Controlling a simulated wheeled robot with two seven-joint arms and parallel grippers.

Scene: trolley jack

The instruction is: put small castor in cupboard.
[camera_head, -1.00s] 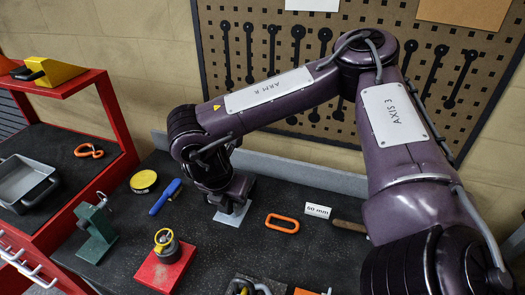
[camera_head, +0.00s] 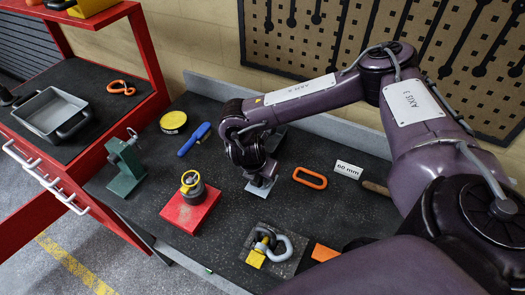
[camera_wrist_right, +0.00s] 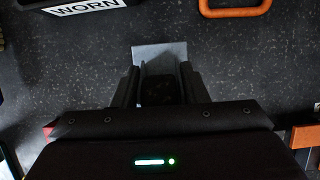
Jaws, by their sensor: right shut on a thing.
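My right gripper (camera_head: 262,182) is low over the bench, at a pale grey square plate (camera_head: 265,187). In the right wrist view its fingers (camera_wrist_right: 160,85) are closed around a dark thing (camera_wrist_right: 160,93), which looks like the small castor. The thing is mostly in shadow, and I cannot tell whether the pale plate (camera_wrist_right: 160,55) belongs to it or lies under it. A red cabinet (camera_head: 155,75) stands at the left, with pale handles on its front and a red panel (camera_head: 35,218) below; the cupboard's inside is not visible. My left gripper is not in view.
On the bench are a green clamp-like stand (camera_head: 125,168), a red block (camera_head: 190,210) bearing a yellow-topped part, a yellow disc (camera_head: 173,121), a blue tool (camera_head: 194,140), an orange ring (camera_head: 310,178) and shackles (camera_head: 268,243). A grey tray (camera_head: 52,115) sits on the cabinet.

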